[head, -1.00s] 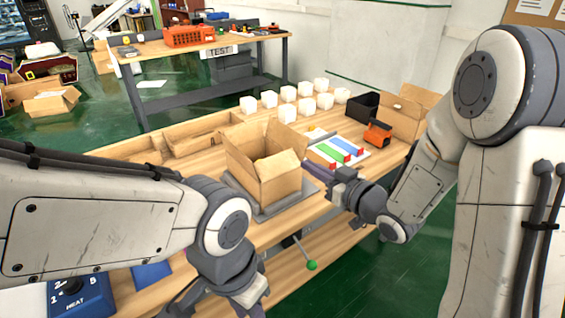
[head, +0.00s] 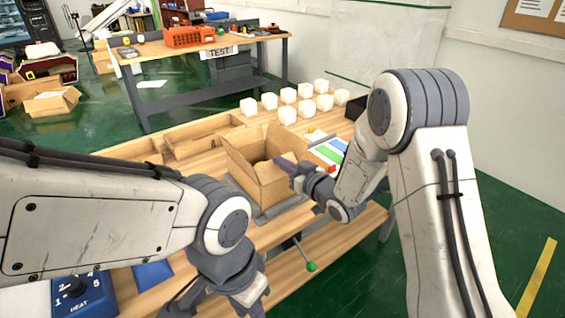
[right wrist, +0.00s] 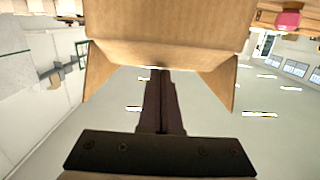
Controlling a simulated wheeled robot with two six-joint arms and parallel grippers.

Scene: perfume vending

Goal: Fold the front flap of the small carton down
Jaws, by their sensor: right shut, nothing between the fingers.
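The small carton (head: 258,187) is a brown cardboard box standing open-topped on a grey plate (head: 272,211) on the wooden table. Its upper edges and flaps stand up, and its right side is partly hidden by my right gripper. My right gripper (head: 281,162) is shut and empty, its fingertips at the carton's upper right side. In the right wrist view the shut fingers (right wrist: 160,74) point at a cardboard panel of the carton (right wrist: 165,30) with splayed flaps; I cannot tell whether they touch. My left gripper (head: 252,300) hangs low at the bottom of the head view, its fingers unclear.
Several white cubes (head: 287,114) stand behind the carton. A tray with coloured strips (head: 328,153) lies right of it, partly behind my right arm. A blue heat box (head: 82,297) is at lower left.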

